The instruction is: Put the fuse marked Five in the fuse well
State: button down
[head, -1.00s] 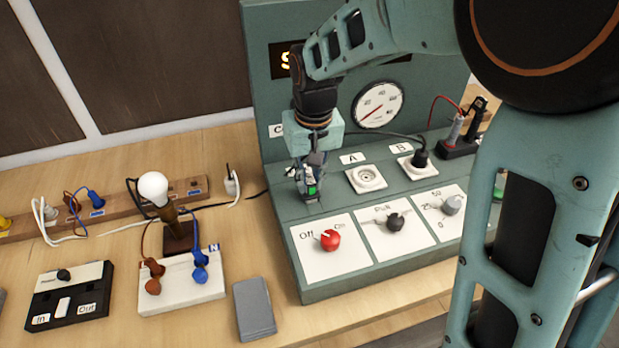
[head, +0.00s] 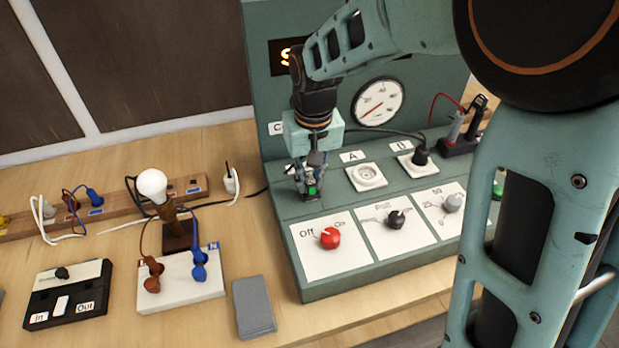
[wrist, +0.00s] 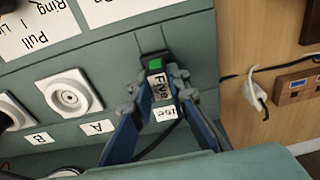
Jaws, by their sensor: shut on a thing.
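The fuse marked Five (wrist: 157,84) shows in the wrist view, with a dark body, a green patch and a white label. My gripper (wrist: 156,92) is shut on it, with a blue finger on each side. The fuse well is not visible; the fuse and fingers cover that spot. I cannot tell whether the fuse sits in it. A partly hidden white label (wrist: 165,113) ending in "se" lies beside the fuse.
Socket A (head: 367,177) is empty, right of my gripper. Socket B (head: 418,162) holds a black plug with a cable. The red knob (head: 330,238) is in front of my gripper. A lamp (head: 153,187) and a grey block (head: 254,307) stand on the wooden table.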

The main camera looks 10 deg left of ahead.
jog(key=shift+f, duration=0.15)
jog(key=c, duration=1.8)
grip_release()
jog(key=shift+o, duration=0.2)
